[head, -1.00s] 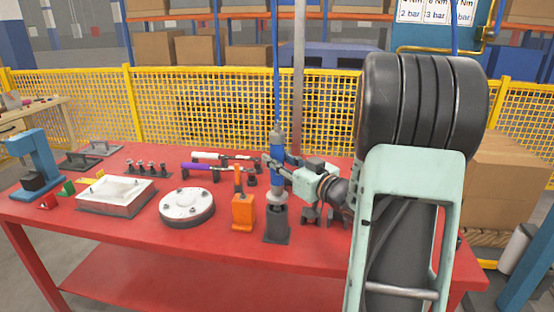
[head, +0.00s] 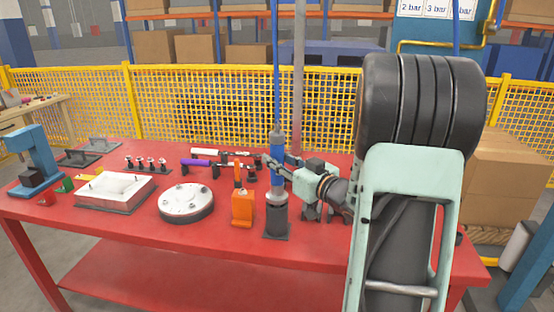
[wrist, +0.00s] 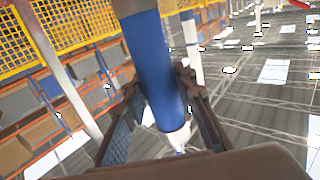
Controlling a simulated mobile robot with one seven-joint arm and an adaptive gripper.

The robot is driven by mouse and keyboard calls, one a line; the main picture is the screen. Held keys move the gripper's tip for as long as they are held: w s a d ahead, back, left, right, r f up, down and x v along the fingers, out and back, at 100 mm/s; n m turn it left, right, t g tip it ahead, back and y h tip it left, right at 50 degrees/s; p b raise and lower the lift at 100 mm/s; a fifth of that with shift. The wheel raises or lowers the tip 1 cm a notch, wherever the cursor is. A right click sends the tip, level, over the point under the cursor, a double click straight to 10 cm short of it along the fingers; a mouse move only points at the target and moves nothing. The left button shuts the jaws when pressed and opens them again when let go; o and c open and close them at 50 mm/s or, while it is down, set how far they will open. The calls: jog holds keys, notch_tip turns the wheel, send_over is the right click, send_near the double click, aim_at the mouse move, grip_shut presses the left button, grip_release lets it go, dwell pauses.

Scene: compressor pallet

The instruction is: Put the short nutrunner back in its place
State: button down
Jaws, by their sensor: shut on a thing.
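The short nutrunner (head: 277,150) is an upright blue cylinder with grey ends, hanging from a blue hose. My gripper (head: 272,163) is shut on its blue body from the right. The nutrunner's lower grey end is at the mouth of a dark upright holder (head: 277,222) on the red table; I cannot tell how deep it sits, or whether it only stands above or in front of it. In the wrist view the blue body (wrist: 158,65) passes between my gripper's two fingers (wrist: 160,95), with a pale end below.
An orange tool in an orange stand (head: 242,210) is just left of the holder. A round white flange (head: 187,202) and a white cover (head: 115,190) lie further left. Purple-handled (head: 197,162) and white-handled wrenches lie behind. A yellow mesh fence (head: 200,105) stands behind the red table (head: 150,240).

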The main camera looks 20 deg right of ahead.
jog(key=shift+f+b, duration=0.6)
jog(key=c, duration=1.6)
grip_release()
jog(key=shift+o, duration=0.5)
jog(key=shift+f, duration=0.2)
jog(key=v, duration=1.2)
jog(key=shift+r, duration=0.15)
